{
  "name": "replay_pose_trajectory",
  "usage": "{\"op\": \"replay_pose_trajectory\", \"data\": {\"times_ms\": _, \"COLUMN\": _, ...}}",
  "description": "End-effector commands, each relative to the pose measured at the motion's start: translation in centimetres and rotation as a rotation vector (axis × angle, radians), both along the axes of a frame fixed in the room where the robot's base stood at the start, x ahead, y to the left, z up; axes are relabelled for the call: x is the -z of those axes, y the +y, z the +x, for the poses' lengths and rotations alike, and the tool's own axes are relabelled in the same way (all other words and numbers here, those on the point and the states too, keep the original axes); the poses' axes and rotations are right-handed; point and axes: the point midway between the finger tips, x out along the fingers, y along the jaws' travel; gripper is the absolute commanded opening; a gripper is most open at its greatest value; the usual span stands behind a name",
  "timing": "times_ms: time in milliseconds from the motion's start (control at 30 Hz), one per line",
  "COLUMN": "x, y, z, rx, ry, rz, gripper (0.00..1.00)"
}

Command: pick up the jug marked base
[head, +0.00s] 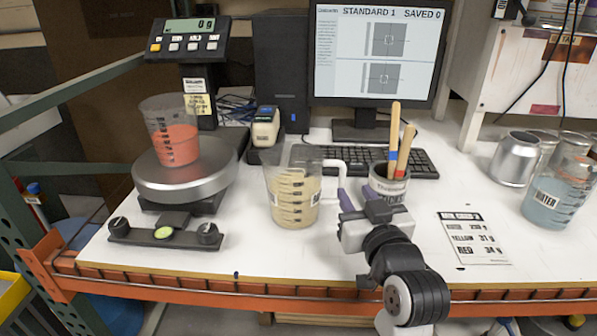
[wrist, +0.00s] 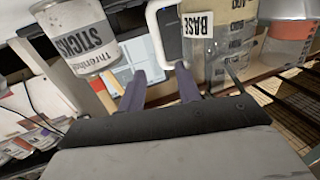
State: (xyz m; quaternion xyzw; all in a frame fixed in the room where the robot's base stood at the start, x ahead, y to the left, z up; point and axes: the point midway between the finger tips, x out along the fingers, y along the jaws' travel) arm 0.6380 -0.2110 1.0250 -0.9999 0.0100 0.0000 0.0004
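The jug marked base (head: 293,194) is clear, holds beige liquid and stands upright on the white table in the head view. Its white handle (head: 336,164) points right. In the wrist view, the jug (wrist: 225,52) is at the upper right, with its BASE label readable and its handle (wrist: 152,38) towards the fingers. My gripper (head: 357,203) is just right of the jug, near the handle. In the wrist view, my gripper (wrist: 161,84) has its purple fingers apart, the handle showing beyond and between their tips. Whether a finger touches the handle is unclear.
A can of sticks (head: 388,181) stands close behind my gripper. A scale (head: 184,172) with a jug of red liquid (head: 174,143) is at left. A blue water jug (head: 550,196) and metal cans (head: 514,160) are at right. A printed card (head: 474,238) lies flat.

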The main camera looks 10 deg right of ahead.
Motion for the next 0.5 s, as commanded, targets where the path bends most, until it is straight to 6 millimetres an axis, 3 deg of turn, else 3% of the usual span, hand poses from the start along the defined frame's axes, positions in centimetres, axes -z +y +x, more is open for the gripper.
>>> {"op": "replay_pose_trajectory", "data": {"times_ms": 500, "x": 0.0, "y": 0.0, "z": 5.6, "rx": -0.002, "ry": 0.003, "rz": 0.000, "gripper": 0.34}}
